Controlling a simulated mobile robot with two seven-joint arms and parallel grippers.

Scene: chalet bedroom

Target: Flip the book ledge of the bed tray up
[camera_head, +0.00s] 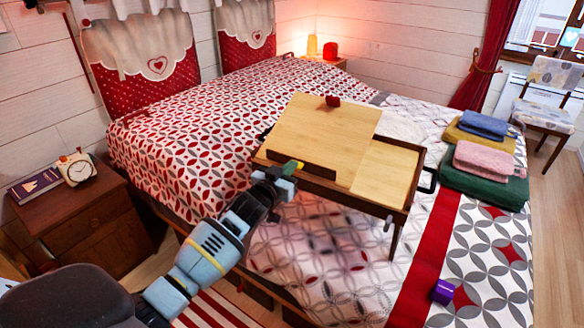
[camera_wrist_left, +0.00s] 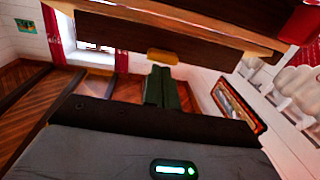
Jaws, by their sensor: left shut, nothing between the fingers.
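The wooden bed tray (camera_head: 381,203) stands on the bed, its large light panel (camera_head: 318,128) tilted up and a flat light panel (camera_head: 388,172) at its right. A dark strip (camera_head: 310,171), apparently the book ledge, runs along the front lower edge of the tilted panel; whether it stands up or lies flat is unclear. My left gripper (camera_head: 291,168) is shut and empty at the tray's front, close to the strip; contact cannot be told. In the left wrist view, dark brown wood (camera_wrist_left: 170,30), likely the tray's underside, spans the top. My right gripper is not in view.
A nightstand (camera_head: 95,225) with a clock (camera_head: 77,168) and a book (camera_head: 36,185) stands at left. Folded towels (camera_head: 487,160) lie right of the tray. A purple cup-like object (camera_head: 443,291) lies near the front. A red object (camera_head: 332,101) is at the panel's top.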

